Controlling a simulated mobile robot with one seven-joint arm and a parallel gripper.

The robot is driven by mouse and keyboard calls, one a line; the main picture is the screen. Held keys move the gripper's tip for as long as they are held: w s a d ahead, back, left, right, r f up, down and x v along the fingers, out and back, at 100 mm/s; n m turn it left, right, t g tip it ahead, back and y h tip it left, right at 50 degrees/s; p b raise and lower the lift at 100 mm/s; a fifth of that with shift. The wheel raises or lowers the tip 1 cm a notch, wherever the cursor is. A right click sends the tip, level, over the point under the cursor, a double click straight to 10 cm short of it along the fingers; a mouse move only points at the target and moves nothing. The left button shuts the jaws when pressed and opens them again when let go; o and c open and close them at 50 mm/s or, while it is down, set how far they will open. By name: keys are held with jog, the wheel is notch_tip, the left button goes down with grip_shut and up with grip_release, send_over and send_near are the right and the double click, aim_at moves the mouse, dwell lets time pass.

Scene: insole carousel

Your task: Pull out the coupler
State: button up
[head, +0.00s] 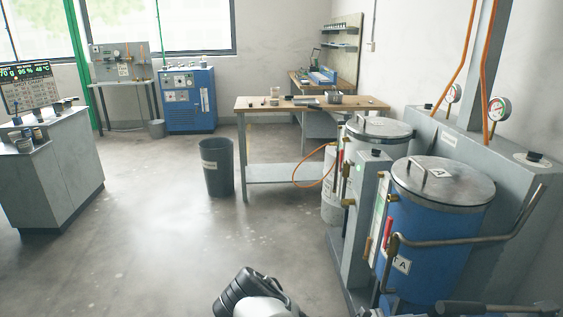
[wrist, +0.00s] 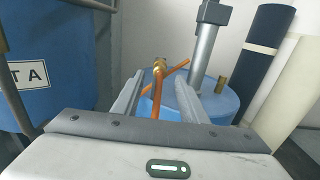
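In the wrist view, a brass coupler (wrist: 160,66) shows on an orange hose (wrist: 155,103), in front of a blue drum (wrist: 222,104). The hose hangs down from it, and another orange length crosses behind at a slant. My gripper (wrist: 160,78) is open, its two grey fingers apart and pointing toward the coupler. The coupler appears between the fingertips or just beyond them, with a gap on both sides. How deep it sits between them cannot be told. In the head view my gripper and this coupler cannot be made out.
A blue drum with an A label (head: 428,240) and railing stands at the right. A grey post (wrist: 206,55) rises behind the coupler, with dark and cream rolls (wrist: 262,60) to its right. A workbench (head: 300,104) and grey bin (head: 217,168) stand farther off. Open floor lies left.

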jog(key=shift+w+d, duration=0.2)
jog(key=shift+d, duration=2.35)
jog(key=shift+c, duration=0.3)
grip_shut()
jog(key=shift+a, duration=0.1)
jog(key=shift+s+a, duration=0.15)
jog(key=shift+a, duration=1.3)
jog(key=shift+s+a, duration=0.1)
jog(key=shift+a, duration=1.35)
jog(key=shift+r, duration=0.15)
notch_tip(320, 180, up, 7)
jog(key=p, duration=0.5)
